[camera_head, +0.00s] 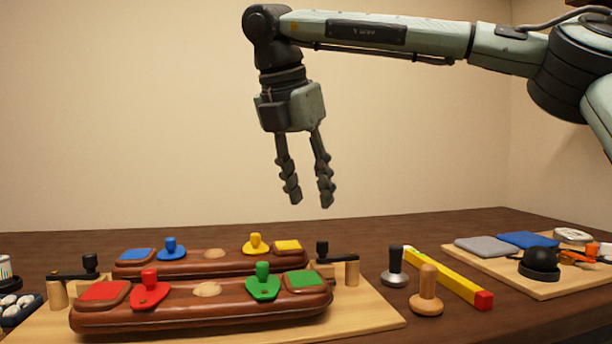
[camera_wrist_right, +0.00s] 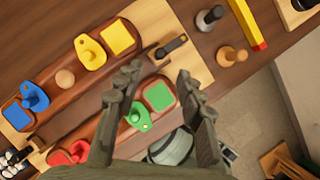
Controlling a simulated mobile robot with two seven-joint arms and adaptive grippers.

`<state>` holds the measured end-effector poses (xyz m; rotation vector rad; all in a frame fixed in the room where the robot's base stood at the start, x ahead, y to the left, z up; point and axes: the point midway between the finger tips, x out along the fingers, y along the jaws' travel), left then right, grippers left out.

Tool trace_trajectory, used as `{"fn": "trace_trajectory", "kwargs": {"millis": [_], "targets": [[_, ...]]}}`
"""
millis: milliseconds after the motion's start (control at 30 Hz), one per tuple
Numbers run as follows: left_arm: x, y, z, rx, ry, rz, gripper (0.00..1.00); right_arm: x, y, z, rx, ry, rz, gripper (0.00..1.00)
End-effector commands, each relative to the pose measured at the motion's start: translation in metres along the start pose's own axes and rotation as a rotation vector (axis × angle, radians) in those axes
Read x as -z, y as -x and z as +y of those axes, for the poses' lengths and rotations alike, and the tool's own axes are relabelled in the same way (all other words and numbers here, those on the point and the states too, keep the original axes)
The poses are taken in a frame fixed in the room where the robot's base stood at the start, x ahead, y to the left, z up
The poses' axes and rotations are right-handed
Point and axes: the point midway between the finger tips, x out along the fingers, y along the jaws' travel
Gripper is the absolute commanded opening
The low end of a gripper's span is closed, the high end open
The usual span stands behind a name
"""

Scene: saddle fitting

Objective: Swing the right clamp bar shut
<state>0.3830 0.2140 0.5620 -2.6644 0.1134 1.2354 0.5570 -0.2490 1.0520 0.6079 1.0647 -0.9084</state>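The right clamp bar (camera_head: 338,259) is a short black bar with a black knob (camera_head: 322,249) at its left end and a wooden post (camera_head: 351,273) under its right end. It lies at the right end of the two brown padded saddle panels (camera_head: 200,306). In the right wrist view the bar (camera_wrist_right: 171,46) shows beyond the fingers; whether it is latched I cannot tell. My right gripper (camera_head: 309,200) points down, open and empty, well above the saddle and apart from the bar. Its fingers also frame the wrist view (camera_wrist_right: 158,85). My left gripper is out of view.
A left clamp bar (camera_head: 68,276) is at the board's left end. A second board (camera_head: 545,288) holds pads and tools.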

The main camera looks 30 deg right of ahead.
Motion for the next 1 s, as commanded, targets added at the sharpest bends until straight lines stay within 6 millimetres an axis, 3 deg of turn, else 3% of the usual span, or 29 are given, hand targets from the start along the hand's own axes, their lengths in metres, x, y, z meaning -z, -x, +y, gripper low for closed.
{"fn": "trace_trajectory", "kwargs": {"millis": [300,1000], "targets": [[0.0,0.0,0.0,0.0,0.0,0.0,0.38,0.0,0.023,0.0,0.001,-0.001,0.001,0.38],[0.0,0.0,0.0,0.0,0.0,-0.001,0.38,0.0,0.025,0.0,0.0,-0.001,0.0,0.38]]}}
